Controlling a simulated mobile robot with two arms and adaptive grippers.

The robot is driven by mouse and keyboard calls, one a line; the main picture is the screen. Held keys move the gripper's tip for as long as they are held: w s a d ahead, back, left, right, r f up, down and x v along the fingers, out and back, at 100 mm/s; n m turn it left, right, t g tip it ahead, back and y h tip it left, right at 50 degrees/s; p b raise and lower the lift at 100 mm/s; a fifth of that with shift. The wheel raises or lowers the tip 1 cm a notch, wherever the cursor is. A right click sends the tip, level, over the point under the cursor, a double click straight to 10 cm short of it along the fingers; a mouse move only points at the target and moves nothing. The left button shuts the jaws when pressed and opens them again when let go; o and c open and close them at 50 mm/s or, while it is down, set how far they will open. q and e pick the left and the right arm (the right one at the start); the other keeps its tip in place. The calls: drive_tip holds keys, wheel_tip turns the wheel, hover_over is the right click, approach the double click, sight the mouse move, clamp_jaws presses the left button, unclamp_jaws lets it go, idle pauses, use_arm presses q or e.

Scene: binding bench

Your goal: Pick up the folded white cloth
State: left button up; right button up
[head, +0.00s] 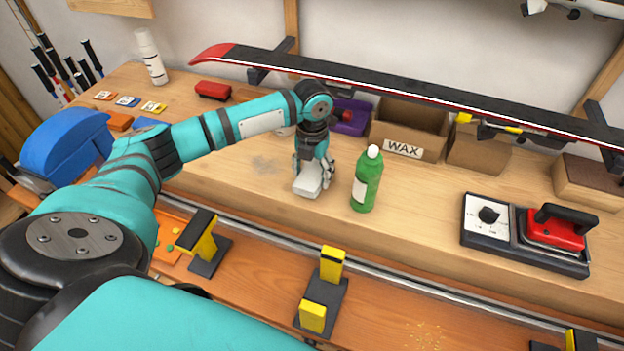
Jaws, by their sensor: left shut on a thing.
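The folded white cloth (308,180) is at the middle of the wooden bench, just left of a green bottle. My left gripper (313,170) comes down on it from above and is shut on it, with a finger on either side. The cloth is at or very near the bench top; I cannot tell whether it is touching. The upper part of the cloth is partly hidden by the gripper. My right gripper is not in view.
The green bottle (367,180) stands close to the gripper's right. A ski (420,92) spans above the back of the bench. A WAX box (408,130) is behind, a red iron (556,232) at right. Yellow-padded vise supports (322,290) stand in front.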

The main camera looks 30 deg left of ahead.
use_arm(q)
drive_tip(key=s+a+r+b, duration=0.1)
drive_tip(key=s+r+b, duration=0.1)
drive_tip(key=s, duration=1.4)
drive_tip(key=shift+a+r+b, duration=0.15)
drive_tip(key=shift+b, duration=0.75)
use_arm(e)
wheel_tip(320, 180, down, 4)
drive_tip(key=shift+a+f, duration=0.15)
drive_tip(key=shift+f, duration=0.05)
